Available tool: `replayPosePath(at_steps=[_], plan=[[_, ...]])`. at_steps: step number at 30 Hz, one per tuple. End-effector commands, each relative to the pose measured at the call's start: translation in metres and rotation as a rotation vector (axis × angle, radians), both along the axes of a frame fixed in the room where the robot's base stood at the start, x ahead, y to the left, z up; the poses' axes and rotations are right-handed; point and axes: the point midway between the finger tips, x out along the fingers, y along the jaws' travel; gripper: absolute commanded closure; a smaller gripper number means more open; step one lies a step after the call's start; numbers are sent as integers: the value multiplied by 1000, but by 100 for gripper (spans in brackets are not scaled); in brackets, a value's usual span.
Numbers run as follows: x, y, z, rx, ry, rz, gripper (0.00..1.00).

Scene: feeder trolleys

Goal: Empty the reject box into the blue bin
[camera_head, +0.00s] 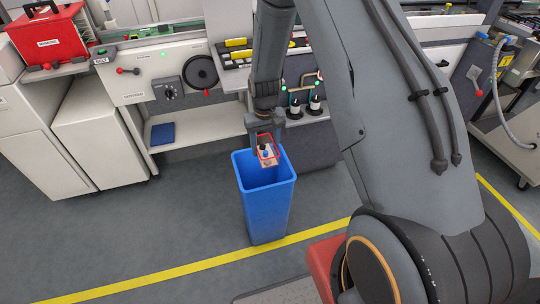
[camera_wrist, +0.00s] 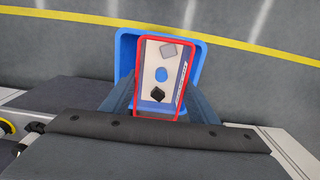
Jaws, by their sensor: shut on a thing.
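The reject box is a small red-rimmed tray with a pale inside, and my gripper (camera_head: 267,138) is shut on it. In the head view the reject box (camera_head: 276,151) hangs at the mouth of the blue bin (camera_head: 267,212), which stands upright on the floor. In the wrist view the reject box (camera_wrist: 138,62) lies over the opening of the blue bin (camera_wrist: 123,52). A grey piece (camera_wrist: 168,50), a blue piece (camera_wrist: 161,74) and a black piece (camera_wrist: 157,94) are in the box. The bin's inside is mostly hidden.
A grey machine bench with a handwheel (camera_head: 200,73) and a low shelf (camera_head: 200,127) stands behind the bin. A red case (camera_head: 47,38) sits at the far left. A yellow line (camera_head: 190,265) crosses the floor; the floor left of the bin is clear.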

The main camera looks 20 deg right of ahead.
Motion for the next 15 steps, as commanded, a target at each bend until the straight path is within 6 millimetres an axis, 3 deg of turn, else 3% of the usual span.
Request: replayPosePath(at_steps=[9, 15], plan=[[80, 1, -34, 0, 0, 10, 69], [102, 1, -43, 0, -1, 13, 69]])
